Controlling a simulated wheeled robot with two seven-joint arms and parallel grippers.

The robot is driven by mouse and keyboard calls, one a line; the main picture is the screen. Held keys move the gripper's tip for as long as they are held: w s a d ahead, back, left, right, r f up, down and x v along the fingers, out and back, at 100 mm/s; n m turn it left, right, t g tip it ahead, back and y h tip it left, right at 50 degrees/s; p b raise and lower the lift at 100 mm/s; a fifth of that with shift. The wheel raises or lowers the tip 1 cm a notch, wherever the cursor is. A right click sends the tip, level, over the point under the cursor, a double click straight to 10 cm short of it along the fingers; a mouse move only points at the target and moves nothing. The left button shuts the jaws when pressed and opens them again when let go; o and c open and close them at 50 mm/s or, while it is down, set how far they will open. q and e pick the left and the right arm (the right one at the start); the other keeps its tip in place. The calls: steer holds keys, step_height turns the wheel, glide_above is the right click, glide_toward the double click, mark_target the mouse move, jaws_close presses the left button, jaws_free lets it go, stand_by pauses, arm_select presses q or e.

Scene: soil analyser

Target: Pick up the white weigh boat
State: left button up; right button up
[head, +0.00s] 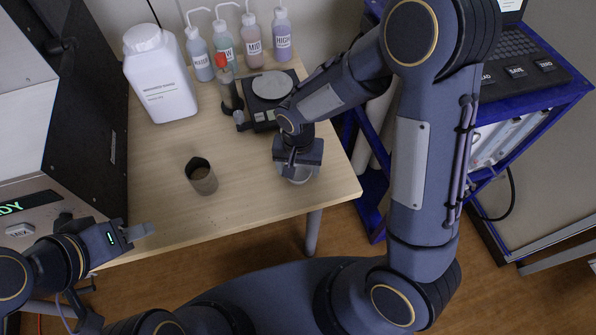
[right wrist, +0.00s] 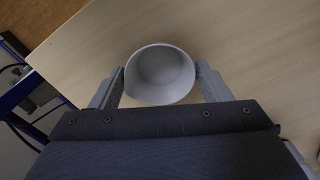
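The white weigh boat (head: 299,174) is a small round, shallow bowl near the right front corner of the wooden table. In the head view my right gripper (head: 297,170) is above it and hides most of it. In the right wrist view the weigh boat (right wrist: 161,74) is between the two fingers of my right gripper (right wrist: 161,80).
A balance (head: 268,100) stands behind my right gripper, with a red-topped item (head: 226,85) beside it. A dark open cup (head: 201,177) stands left of the weigh boat. A large white bottle (head: 160,80) and several wash bottles (head: 224,42) are at the back. The front middle is clear.

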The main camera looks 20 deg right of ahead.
steer(key=c, duration=0.5)
steer(key=shift+r, duration=0.1)
